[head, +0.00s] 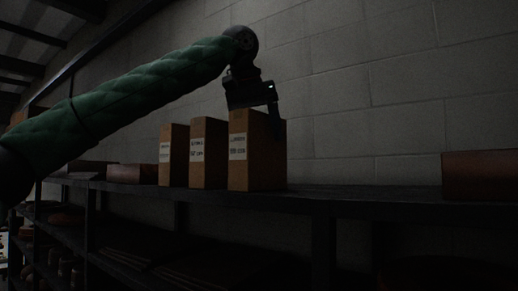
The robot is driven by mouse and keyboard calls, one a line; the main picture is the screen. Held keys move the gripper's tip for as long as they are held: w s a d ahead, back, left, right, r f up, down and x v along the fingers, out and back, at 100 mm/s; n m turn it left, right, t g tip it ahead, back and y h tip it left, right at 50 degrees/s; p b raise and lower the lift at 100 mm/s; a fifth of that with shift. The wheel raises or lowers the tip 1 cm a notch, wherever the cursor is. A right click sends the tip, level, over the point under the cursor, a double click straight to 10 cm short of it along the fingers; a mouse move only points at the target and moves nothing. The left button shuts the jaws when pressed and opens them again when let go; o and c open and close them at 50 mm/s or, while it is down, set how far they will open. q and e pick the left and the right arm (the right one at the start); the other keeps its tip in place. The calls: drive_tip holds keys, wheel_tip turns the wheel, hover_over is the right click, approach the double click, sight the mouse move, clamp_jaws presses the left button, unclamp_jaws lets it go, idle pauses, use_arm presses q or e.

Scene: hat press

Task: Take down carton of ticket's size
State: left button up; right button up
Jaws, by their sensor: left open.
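Three brown cartons with white labels stand upright in a row on the dark shelf (330,194): a left carton (180,143), a middle carton (214,138) and a right carton (260,165). The label print is too small and dim to read surely. No ticket shows. My left gripper (262,112) is open and points down at the top of the right carton, with one finger along its right side. The other finger is hidden or too dark to make out; I cannot tell whether it touches. My right gripper is not in view.
A reddish-brown box (481,175) sits at the right end of the shelf. A low brown box (132,173) lies left of the cartons. The shelf between the right carton and the reddish-brown box is clear. A block wall (400,100) stands behind. Lower shelves hold dim items.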

use_arm(q)
drive_tip(key=shift+w+d+f, duration=0.1)
drive_tip(key=shift+w+d, duration=0.05)
drive_tip(key=shift+d, duration=0.05)
drive_tip(key=shift+a, duration=0.15)
drive_tip(key=shift+f, duration=0.2)
idle(0.4)
drive_tip(key=c, duration=1.5)
drive_tip(key=shift+r, duration=0.2)
